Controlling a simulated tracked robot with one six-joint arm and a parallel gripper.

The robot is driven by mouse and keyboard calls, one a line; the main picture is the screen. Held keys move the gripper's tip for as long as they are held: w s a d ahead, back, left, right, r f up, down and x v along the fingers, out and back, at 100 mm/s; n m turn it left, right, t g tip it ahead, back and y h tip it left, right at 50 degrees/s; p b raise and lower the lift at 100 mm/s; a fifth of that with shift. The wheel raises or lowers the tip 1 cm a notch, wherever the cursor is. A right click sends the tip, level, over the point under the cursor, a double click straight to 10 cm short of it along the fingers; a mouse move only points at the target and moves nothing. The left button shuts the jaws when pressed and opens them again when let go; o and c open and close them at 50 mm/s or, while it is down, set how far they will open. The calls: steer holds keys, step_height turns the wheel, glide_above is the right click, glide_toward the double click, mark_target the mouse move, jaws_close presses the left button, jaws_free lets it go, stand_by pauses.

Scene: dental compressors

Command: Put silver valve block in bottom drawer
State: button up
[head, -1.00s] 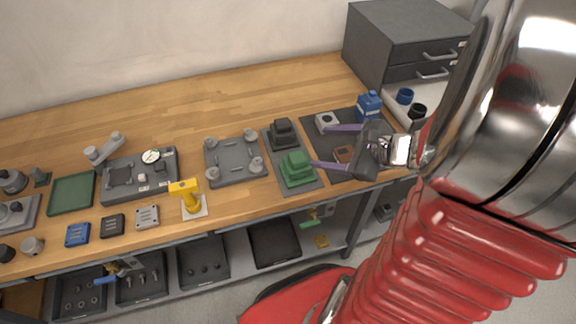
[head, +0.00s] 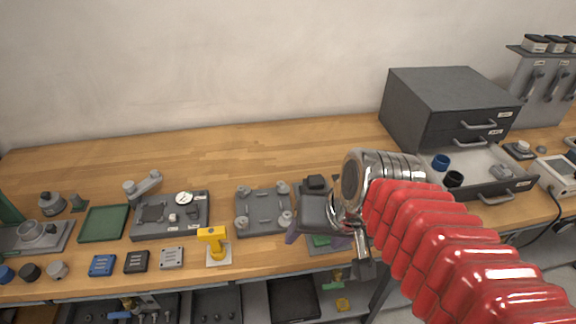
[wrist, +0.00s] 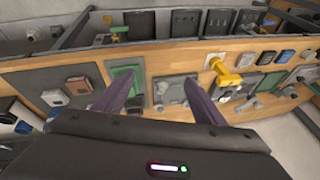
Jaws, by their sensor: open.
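The silver valve block (wrist: 55,97) appears to be the light block with a dark round spot on the dark mat at the left of the wrist view, beside a reddish-brown block (wrist: 78,86). My arm hides that mat in the head view. My gripper (head: 316,236) is open and empty, low over the bench around the green block's area; its fingers (wrist: 160,76) are spread in the wrist view, with the green block (wrist: 124,72) by the left fingertip. The bottom drawer (head: 480,165) of the dark grey cabinet is pulled out.
In the drawer are a blue ring (head: 441,161), a dark ring (head: 453,179) and a small grey piece (head: 502,172). A grey fixture plate (head: 264,212) and a yellow clamp-like tool (head: 213,243) stand left of my gripper. The back of the bench is clear.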

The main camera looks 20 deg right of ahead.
steer(key=r+n+t+h, duration=0.1)
steer(key=r+n, duration=0.2)
steer(key=shift+s+r, duration=0.15)
steer(key=shift+s, duration=0.05)
steer(key=shift+o, duration=0.4)
steer(key=shift+c, duration=0.5)
